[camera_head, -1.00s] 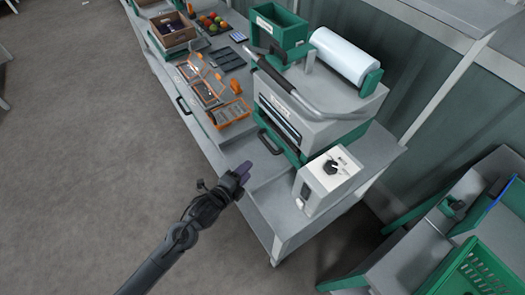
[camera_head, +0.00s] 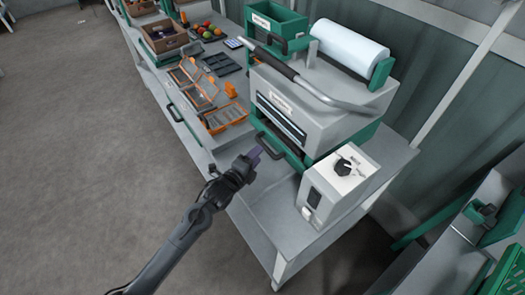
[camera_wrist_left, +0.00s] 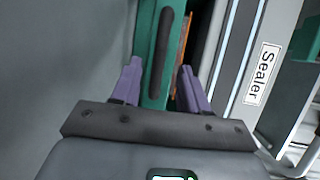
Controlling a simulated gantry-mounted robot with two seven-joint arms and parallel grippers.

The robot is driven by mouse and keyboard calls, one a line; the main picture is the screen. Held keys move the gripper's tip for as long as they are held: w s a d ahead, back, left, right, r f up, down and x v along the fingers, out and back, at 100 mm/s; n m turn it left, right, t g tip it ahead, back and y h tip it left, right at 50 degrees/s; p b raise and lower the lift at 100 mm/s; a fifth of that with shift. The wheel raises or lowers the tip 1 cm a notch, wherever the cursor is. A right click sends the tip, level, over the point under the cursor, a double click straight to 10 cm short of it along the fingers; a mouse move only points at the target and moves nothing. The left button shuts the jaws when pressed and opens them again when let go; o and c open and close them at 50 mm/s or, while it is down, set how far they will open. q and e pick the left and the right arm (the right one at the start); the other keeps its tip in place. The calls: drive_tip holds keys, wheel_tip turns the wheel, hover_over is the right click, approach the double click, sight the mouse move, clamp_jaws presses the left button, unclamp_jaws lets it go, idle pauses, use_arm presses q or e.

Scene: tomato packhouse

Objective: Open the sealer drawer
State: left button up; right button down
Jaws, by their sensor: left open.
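The sealer (camera_head: 315,112) is a grey machine with a green base and a long bar handle on top. Its label "Sealer" (camera_wrist_left: 262,76) shows in the left wrist view. The green sealer drawer (camera_wrist_left: 146,45) sits low in its front and looks shut. Its dark drawer handle (camera_head: 272,147) faces my left gripper (camera_head: 254,155); the handle also shows in the left wrist view (camera_wrist_left: 160,52). My left gripper's purple fingers (camera_wrist_left: 160,82) are open, with the handle ahead between them. I cannot tell whether they touch it. My right gripper is out of view.
A white control box (camera_head: 336,187) with a dial stands right of the gripper on the grey bench (camera_head: 270,222). Orange-framed trays (camera_head: 222,116) lie to the left of the sealer. A film roll (camera_head: 350,52) sits on top. Open floor lies at the left.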

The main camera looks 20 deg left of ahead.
use_arm(q)
drive_tip(key=shift+b+x, duration=0.4)
drive_tip(key=shift+x, duration=2.05)
clamp_jaws()
